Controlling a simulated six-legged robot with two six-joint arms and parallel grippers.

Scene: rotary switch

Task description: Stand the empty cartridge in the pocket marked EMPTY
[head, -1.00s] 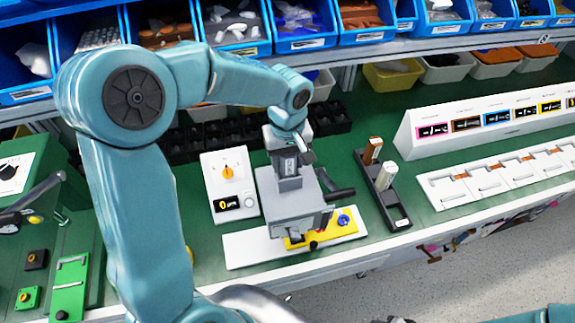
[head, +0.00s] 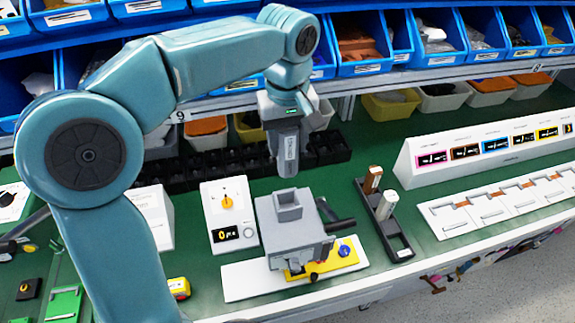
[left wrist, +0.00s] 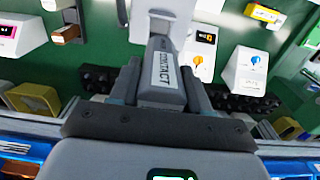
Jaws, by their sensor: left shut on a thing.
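My left gripper (head: 284,118) is shut on a grey cartridge (head: 288,152), held upright above the grey machine block (head: 292,228). The block's square top socket (head: 289,206) looks open, with a gap below the cartridge. In the left wrist view the cartridge (left wrist: 167,76) sits between the fingers, with a pale label that seems to read CONTACT. A narrow black rack (head: 388,232) to the right holds a brown cartridge (head: 372,180) and a white one (head: 387,205). Its front label is too small to read, and I cannot make out an EMPTY mark. My right gripper is not in view.
A black handle (head: 337,222) sticks out right of the block. A white box with an orange knob (head: 227,203) stands left of it. A white sloped panel (head: 480,148) stands at the right. Green bench shows between them.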

